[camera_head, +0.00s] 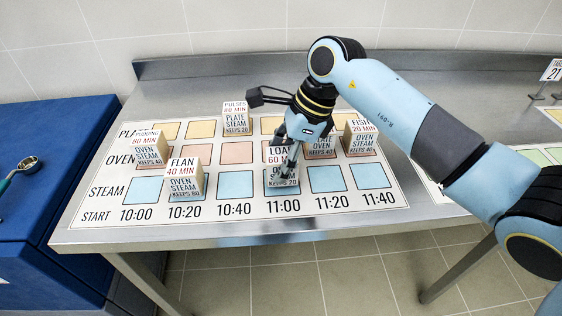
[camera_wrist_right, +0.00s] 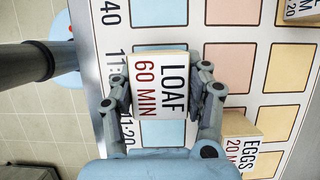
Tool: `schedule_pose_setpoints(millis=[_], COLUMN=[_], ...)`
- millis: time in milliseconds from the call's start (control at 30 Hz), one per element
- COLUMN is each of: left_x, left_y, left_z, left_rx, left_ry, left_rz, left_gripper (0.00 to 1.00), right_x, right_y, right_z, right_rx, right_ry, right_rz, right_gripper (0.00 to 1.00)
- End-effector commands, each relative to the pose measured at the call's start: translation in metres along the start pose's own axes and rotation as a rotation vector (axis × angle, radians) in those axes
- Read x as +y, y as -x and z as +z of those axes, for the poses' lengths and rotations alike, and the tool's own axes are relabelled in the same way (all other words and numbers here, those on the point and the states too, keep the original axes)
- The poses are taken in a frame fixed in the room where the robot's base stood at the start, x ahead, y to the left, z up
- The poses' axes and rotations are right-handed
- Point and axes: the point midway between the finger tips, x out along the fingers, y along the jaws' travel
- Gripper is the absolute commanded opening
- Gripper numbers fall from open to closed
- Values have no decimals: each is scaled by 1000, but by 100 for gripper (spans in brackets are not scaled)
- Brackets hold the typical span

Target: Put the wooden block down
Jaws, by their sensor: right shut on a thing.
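The wooden block marked LOAF 60 MIN (camera_head: 283,184) is between the fingers of my right gripper (camera_head: 287,168), over the 11:00 square of the STEAM row. In the right wrist view the LOAF block (camera_wrist_right: 150,85) faces the camera, with the fingers of the right gripper (camera_wrist_right: 162,92) closed on its two sides. The block looks upright and at or very near the board (camera_head: 110,195); I cannot tell whether its underside touches. The fingers hide part of it in the head view. My left gripper is in neither view.
An EGGS block (camera_head: 321,147) stands just behind, right of the gripper, with a FISH block (camera_head: 361,138) further right. PULSES (camera_head: 236,120), PUDDING (camera_head: 152,150) and FLAN (camera_head: 186,180) blocks stand to the left. Blue STEAM squares at 10:40 (camera_head: 235,185) and 11:20 (camera_head: 327,179) are bare.

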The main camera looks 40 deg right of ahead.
Motion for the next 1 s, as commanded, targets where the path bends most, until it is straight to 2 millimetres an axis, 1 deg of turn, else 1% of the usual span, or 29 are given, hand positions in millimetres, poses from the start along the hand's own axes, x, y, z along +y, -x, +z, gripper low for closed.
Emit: schedule_pose_setpoints(millis=[33, 133, 367, 467, 500, 633, 667, 900, 1000], left_x=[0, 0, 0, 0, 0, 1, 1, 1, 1], left_y=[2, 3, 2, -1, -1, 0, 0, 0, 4], left_z=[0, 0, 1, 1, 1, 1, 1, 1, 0], left_rx=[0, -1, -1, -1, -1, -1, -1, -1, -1], left_ry=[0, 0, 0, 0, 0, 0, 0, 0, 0], left_rz=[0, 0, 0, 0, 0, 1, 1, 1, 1], left_gripper=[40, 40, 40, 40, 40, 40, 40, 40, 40], right_x=[0, 0, 0, 0, 0, 0, 0, 0, 0], right_y=[-5, -12, -13, -16, -16, -15, -15, -14, -10], right_z=[-2, -5, -5, -6, -6, -6, -6, -6, -4], right_rx=[0, -1, -1, -1, -1, -1, -1, -1, -1], right_ry=[-1, 0, 1, 1, 1, 1, 1, 1, 1], right_rz=[2, -1, -2, -2, -2, -2, -2, -2, -2], right_gripper=[12, 12, 12, 12, 51, 68, 72, 72, 72])
